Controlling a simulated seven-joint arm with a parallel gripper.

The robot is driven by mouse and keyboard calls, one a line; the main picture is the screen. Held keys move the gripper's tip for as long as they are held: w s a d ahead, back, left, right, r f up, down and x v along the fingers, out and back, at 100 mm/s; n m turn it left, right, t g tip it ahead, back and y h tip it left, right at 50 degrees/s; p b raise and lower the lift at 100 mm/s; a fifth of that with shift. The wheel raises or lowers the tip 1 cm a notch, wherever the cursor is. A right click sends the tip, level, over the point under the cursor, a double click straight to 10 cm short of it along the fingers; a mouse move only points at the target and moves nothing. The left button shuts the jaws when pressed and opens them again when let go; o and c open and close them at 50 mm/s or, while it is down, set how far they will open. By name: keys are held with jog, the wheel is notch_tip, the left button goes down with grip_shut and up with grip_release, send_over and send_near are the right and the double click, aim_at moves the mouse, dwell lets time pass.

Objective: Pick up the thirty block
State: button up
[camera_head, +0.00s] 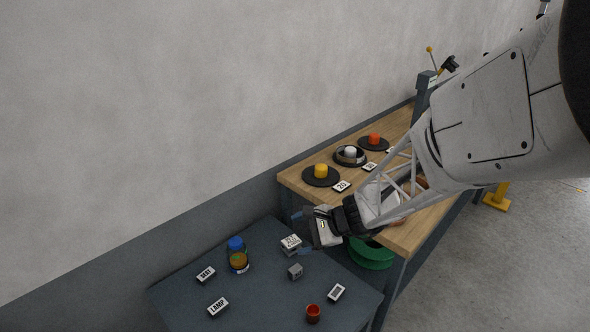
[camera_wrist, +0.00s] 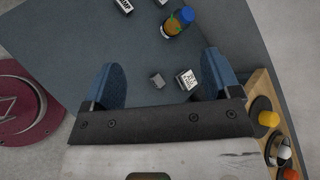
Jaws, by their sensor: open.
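A white block with dark printing (camera_head: 291,243) sits on the dark side table near its back edge; it also shows in the wrist view (camera_wrist: 187,79). I cannot read its print surely. A small grey cube (camera_head: 295,271) lies near it and also shows in the wrist view (camera_wrist: 157,80). White number tags stand on the wooden bench, one reading 20 (camera_head: 341,186) and a blurred one behind it (camera_head: 369,167). I cannot tell which piece is the thirty block. My gripper (camera_head: 303,232) is open and empty above the side table, its blue fingers (camera_wrist: 162,66) spread apart.
The side table (camera_head: 260,300) also holds a blue-capped jar (camera_head: 238,259), label blocks (camera_head: 206,274) and (camera_head: 218,307), another block (camera_head: 336,292) and a red cup (camera_head: 313,313). The wooden bench (camera_head: 303,188) carries black discs with coloured knobs. A green spool (camera_head: 371,256) is below.

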jog(key=w+a+f+m+t+y, duration=0.1)
jog(key=w+f+m+t, duration=0.1)
jog(key=w+f+m, duration=0.35)
jog(key=w+f+m+t, duration=0.2)
jog(key=f, duration=0.7)
jog(key=m+t+h, duration=0.2)
jog(key=m+t, duration=0.2)
jog(key=m, duration=0.3)
send_near(296, 269)
jog(key=x, duration=0.5)
jog(key=shift+r, duration=0.3)
jog(key=shift+w+a, duration=0.1)
jog(key=shift+x, duration=1.2)
jog(key=shift+f, duration=0.15)
jog(key=shift+f+x, duration=0.15)
jog(key=shift+x, duration=1.1)
jog(key=shift+f+x, duration=0.1)
jog(key=shift+x, duration=1.2)
